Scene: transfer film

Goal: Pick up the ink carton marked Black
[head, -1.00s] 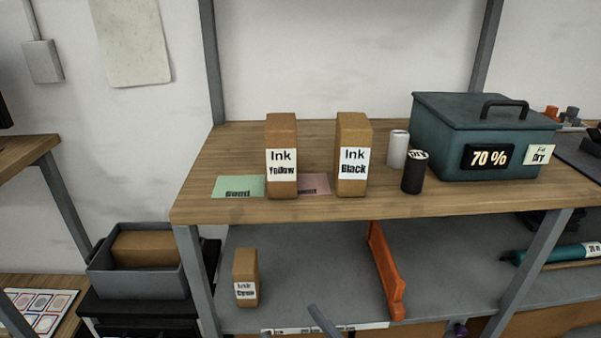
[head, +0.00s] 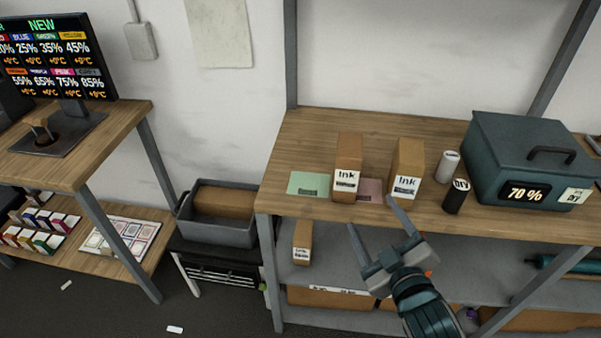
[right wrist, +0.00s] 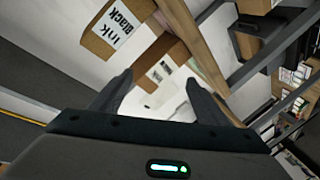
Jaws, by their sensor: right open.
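The Black ink carton (head: 407,166) is a tall brown box with a white label, upright on the wooden shelf top. In the right wrist view the carton (right wrist: 113,30) reads "Ink Black" at upper left, beyond the fingers. A similar brown ink carton (head: 347,165) stands to its left; its label is blurred now. My right gripper (head: 374,222) is open and empty, in front of the shelf edge just below the Black carton. Its fingers also show in the right wrist view (right wrist: 160,90), apart with nothing between them. My left gripper is not in view.
A green card (head: 308,184) and a pink card (head: 371,188) lie by the cartons. A white can (head: 447,166), a black can (head: 456,196) and a teal lidded box (head: 523,158) stand to the right. A small carton (head: 302,242) stands on the lower shelf.

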